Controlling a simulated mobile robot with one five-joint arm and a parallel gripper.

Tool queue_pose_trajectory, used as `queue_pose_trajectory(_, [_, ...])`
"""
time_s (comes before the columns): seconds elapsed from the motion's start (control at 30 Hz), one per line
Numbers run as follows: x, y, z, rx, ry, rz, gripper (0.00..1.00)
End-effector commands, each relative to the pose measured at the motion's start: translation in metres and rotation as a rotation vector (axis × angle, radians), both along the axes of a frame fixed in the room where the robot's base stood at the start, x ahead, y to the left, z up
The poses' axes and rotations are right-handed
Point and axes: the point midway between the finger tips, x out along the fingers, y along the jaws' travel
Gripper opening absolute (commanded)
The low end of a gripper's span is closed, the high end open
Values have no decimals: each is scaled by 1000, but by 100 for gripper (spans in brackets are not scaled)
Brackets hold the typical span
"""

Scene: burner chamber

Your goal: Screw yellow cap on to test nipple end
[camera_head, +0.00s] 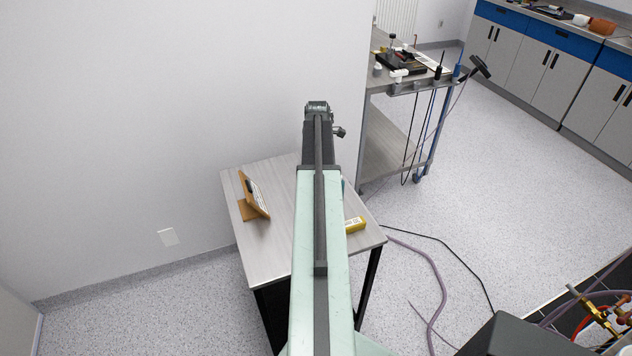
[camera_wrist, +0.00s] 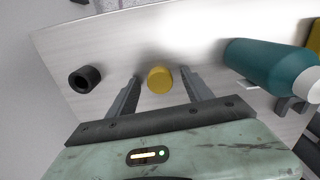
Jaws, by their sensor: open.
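The yellow cap (camera_wrist: 159,79) is on the pale table, in the wrist view, between the two fingers of my gripper (camera_wrist: 160,84). The fingers are spread, one on each side of it, with gaps showing, so it is not held. In the head view my own arm hides the cap and most of the gripper. I cannot pick out a test nipple for certain. A brass fitting (camera_head: 597,311) with hoses shows at the lower right of the head view, too small to tell its details.
A black hollow cylinder (camera_wrist: 84,79) lies left of the cap; a teal bottle (camera_wrist: 268,66) lies to the right. The small table (camera_head: 275,237) also bears a wooden stand (camera_head: 254,197) and a yellow box (camera_head: 355,224). A cart (camera_head: 384,150) stands behind; hoses (camera_head: 436,285) cross the floor.

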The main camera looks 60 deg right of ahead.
Motion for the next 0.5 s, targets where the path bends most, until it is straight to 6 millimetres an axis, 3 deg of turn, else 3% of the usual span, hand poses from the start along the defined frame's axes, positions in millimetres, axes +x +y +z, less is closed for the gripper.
queue_pose_trajectory(0.03, [0,0,1,0,0,0,56])
queue_pose_trajectory(0.23, [0,0,1,0,0,1,0])
queue_pose_trajectory(0.5, [1,1,1,0,0,1,0])
